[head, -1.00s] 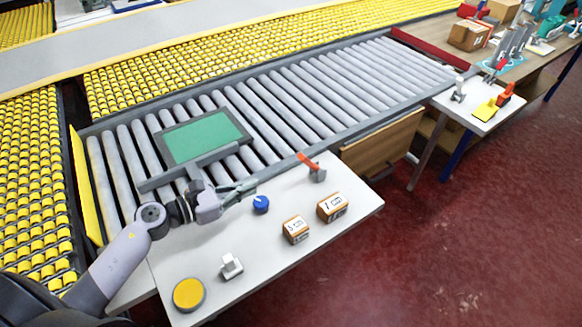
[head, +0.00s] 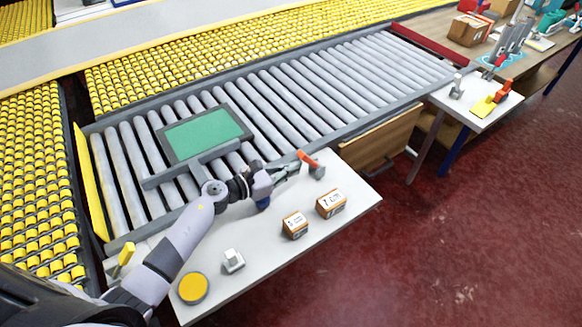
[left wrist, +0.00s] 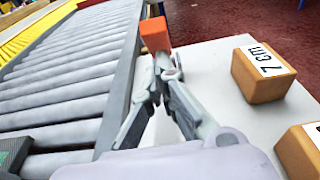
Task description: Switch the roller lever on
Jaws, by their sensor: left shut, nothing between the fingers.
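The lever with a red-orange handle (head: 308,158) on a small grey base stands at the back right of the white table, beside the rollers. Its handle tilts up and to the left in the head view. My left gripper (head: 296,168) is shut and empty, its fingertips close to the lever on its left side. In the left wrist view the orange handle end (left wrist: 155,34) shows just beyond the closed fingertips (left wrist: 168,70). I cannot tell whether they touch it. The lever's base is mostly hidden there by the fingers. My right gripper is not in view.
Two brown boxes, one marked 7 cm (head: 331,204) and a smaller one (head: 295,225), stand right of the gripper. A blue knob (head: 263,203) is partly under my wrist. A white switch (head: 233,261) and yellow button (head: 193,288) are nearer. A green panel (head: 203,133) is over the rollers.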

